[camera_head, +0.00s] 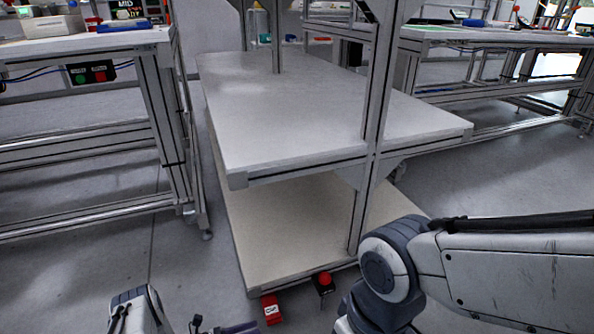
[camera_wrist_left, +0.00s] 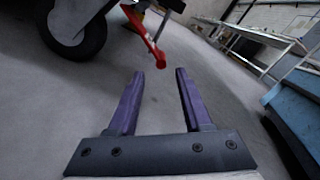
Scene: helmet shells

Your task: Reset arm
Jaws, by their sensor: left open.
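My left gripper (camera_head: 222,327) shows only in part at the bottom edge of the head view, low over the floor. In the left wrist view its two purple fingers (camera_wrist_left: 160,75) stand apart with nothing between them, so it is open and empty. My right arm comes in from the right side of the head view and bends down at the bottom; its gripper is out of the picture. No helmet shell can be made out.
A workbench (camera_head: 85,42) is at left, another (camera_head: 490,38) at right. The left wrist view shows a black wheel (camera_wrist_left: 75,30) and a red bar (camera_wrist_left: 143,36) ahead of the fingers.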

